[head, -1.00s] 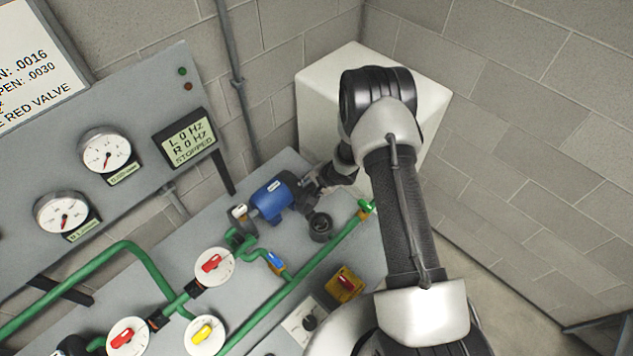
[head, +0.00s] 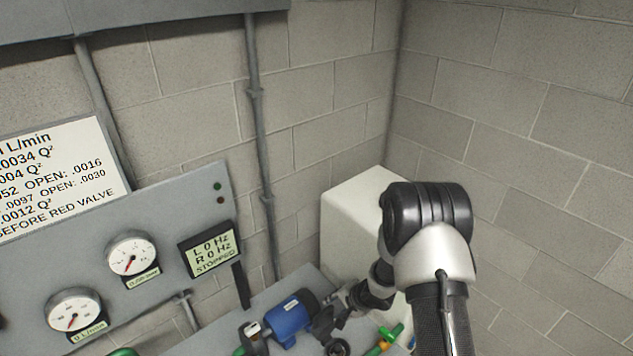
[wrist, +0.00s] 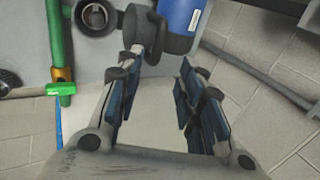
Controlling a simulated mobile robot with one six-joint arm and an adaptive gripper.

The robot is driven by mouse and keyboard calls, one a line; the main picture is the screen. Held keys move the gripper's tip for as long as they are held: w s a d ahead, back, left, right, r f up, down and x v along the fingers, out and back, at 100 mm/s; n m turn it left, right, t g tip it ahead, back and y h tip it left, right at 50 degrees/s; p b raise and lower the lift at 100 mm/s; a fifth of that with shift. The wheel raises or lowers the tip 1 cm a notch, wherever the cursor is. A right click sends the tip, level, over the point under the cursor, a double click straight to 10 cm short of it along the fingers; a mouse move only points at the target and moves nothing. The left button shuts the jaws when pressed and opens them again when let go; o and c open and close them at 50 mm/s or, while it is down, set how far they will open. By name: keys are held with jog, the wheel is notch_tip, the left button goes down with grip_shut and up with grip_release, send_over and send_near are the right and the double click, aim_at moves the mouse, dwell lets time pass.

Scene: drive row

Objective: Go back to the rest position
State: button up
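My gripper (wrist: 158,92) fills the lower middle of the wrist view, with its blue-padded fingers spread apart and nothing visible between them. In the head view my gripper (head: 340,303) is partly seen beyond my arm, close to the right end of a blue motor pump (head: 291,318). The pump (wrist: 184,20) also shows at the top of the wrist view, past the fingertips. I cannot tell whether the gripper touches it.
A display (head: 210,252) reads L 0 Hz, R 0 Hz, STOPPED. Two gauges (head: 131,252) sit on the panel left of it. A white box (head: 350,215) stands in the corner behind my arm. Green piping (wrist: 58,45) runs beside the pump. Block walls close the back and right.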

jog(key=w+d+r+n+t+h+b, duration=0.1)
jog(key=w+d+r+n+h+b, duration=0.15)
jog(key=d+r+b, duration=0.45)
jog(key=s+d+r+n+h+b, duration=0.2)
jog(key=s+r+h+b, duration=0.15)
jog(key=s+r, duration=0.55)
jog(key=s+a+n+b, duration=0.2)
jog(key=s+b, duration=0.2)
jog(key=s, duration=0.4)
jog(key=s+a+n+y+b, duration=0.1)
jog(key=s+n+b, duration=0.1)
jog(key=s, duration=0.7)
jog(key=s+a+n+g+y+b, duration=0.1)
jog(key=s+a+n+b, duration=0.1)
jog(key=s+b, duration=0.3)
jog(key=s, duration=0.3)
jog(key=shift+s+a+r+b, duration=0.2)
jog(key=shift+s+a+b, duration=0.1)
jog(key=shift+s+b, duration=0.05)
